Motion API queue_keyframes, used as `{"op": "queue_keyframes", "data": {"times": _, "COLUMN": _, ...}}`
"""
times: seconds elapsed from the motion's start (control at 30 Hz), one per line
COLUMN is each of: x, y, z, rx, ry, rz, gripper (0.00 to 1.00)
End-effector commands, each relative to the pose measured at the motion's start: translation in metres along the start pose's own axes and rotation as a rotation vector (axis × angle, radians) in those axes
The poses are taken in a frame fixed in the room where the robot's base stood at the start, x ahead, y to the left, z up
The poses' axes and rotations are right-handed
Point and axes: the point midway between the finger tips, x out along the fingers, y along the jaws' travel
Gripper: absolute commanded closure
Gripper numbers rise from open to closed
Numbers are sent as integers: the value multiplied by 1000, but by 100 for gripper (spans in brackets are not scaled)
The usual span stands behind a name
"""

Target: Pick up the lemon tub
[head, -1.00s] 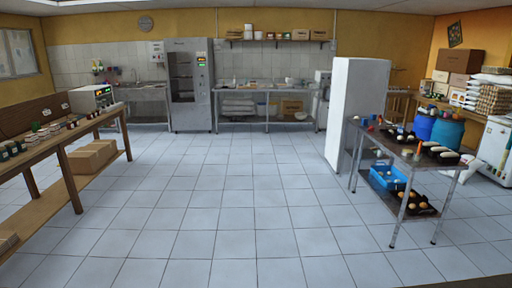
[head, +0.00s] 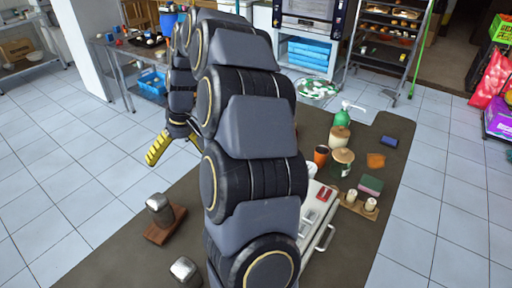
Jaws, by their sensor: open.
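I cannot make out a lemon tub for certain in the head view. My arm crosses the middle of the picture and hides part of the worktop. My gripper (head: 172,140) is left of the arm, beyond the worktop's far left edge. One yellow ribbed finger shows clearly, pointing down and left. It is open, and I see nothing held. Neither shows a readable label.
A laden metal table (head: 117,62) stands behind left. Tiled floor is clear at left.

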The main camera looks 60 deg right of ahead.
Motion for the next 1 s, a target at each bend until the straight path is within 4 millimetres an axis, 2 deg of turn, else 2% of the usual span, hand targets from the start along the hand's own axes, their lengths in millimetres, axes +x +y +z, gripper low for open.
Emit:
{"op": "queue_keyframes", "data": {"times": 0.03, "x": 8, "y": 33, "z": -14, "rx": 54, "ry": 20, "rz": 3, "gripper": 10}}
{"op": "queue_keyframes", "data": {"times": 0.1, "x": 17, "y": 78, "z": -28, "rx": 116, "ry": 53, "rz": 12, "gripper": 10}}
{"op": "queue_keyframes", "data": {"times": 0.17, "x": 25, "y": 119, "z": -35, "rx": 171, "ry": 77, "rz": 29, "gripper": 10}}
{"op": "queue_keyframes", "data": {"times": 0.23, "x": 35, "y": 170, "z": -36, "rx": 239, "ry": 102, "rz": 53, "gripper": 10}}
{"op": "queue_keyframes", "data": {"times": 0.33, "x": 50, "y": 244, "z": -25, "rx": 334, "ry": 129, "rz": 103, "gripper": 10}}
{"op": "queue_keyframes", "data": {"times": 0.4, "x": 59, "y": 293, "z": -9, "rx": 397, "ry": 140, "rz": 142, "gripper": 10}}
{"op": "queue_keyframes", "data": {"times": 0.5, "x": 70, "y": 350, "z": 17, "rx": 468, "ry": 147, "rz": 200, "gripper": 10}}
{"op": "queue_keyframes", "data": {"times": 0.6, "x": 76, "y": 388, "z": 42, "rx": 517, "ry": 145, "rz": 244, "gripper": 10}}
{"op": "queue_keyframes", "data": {"times": 0.7, "x": 78, "y": 410, "z": 56, "rx": 540, "ry": 146, "rz": 274, "gripper": 10}}
{"op": "queue_keyframes", "data": {"times": 0.8, "x": 84, "y": 418, "z": 62, "rx": 549, "ry": 142, "rz": 283, "gripper": 10}}
{"op": "queue_keyframes", "data": {"times": 1.0, "x": 104, "y": 424, "z": 62, "rx": 550, "ry": 143, "rz": 282, "gripper": 10}}
